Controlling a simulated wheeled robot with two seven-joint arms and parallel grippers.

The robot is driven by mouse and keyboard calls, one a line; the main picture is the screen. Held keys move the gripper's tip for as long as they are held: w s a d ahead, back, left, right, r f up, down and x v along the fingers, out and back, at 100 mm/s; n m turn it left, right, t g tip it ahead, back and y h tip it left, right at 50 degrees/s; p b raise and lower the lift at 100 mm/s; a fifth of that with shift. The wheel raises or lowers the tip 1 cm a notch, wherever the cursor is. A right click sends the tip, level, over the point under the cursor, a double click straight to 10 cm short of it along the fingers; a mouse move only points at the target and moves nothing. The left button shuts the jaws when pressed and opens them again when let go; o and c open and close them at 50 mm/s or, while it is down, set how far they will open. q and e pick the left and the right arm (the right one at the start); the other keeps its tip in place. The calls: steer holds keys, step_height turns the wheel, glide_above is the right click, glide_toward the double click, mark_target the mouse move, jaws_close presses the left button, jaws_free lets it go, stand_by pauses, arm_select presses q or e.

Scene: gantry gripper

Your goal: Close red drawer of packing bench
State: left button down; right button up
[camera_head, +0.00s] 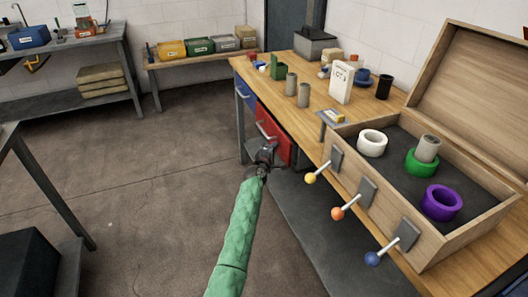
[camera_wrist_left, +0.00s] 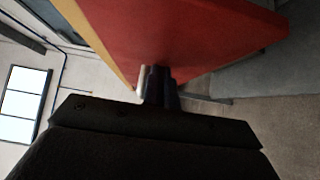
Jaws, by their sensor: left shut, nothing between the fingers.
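The red drawer (camera_head: 281,146) is under the packing bench's wooden top (camera_head: 289,114), with a light bar handle on its front. How far out it sits is hard to tell. My left gripper (camera_head: 265,157) is at the lower front of the red drawer, shut and empty. In the left wrist view the red drawer (camera_wrist_left: 190,35) fills the upper middle as a broad red panel with a tan edge. The left fingertips (camera_wrist_left: 157,84) are close against this panel; I cannot tell whether they touch. My right gripper is out of view.
A blue drawer (camera_head: 246,95) is left of the red one. An open wooden case (camera_head: 432,245) with colored rings stands on the bench, its ball-ended levers jutting out over the front edge. Cylinders (camera_head: 304,95) and a white box (camera_head: 341,83) stand behind. The floor (camera_head: 150,170) to the left is clear.

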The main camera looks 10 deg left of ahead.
arm_select(q)
steer(key=shift+w+d, duration=0.75)
steer(key=shift+d, duration=0.25)
steer(key=shift+r, duration=0.1)
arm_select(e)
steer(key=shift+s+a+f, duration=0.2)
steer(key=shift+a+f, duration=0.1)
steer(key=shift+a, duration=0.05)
arm_select(q)
steer(key=shift+d+r, duration=0.1)
steer(key=shift+d, duration=0.1)
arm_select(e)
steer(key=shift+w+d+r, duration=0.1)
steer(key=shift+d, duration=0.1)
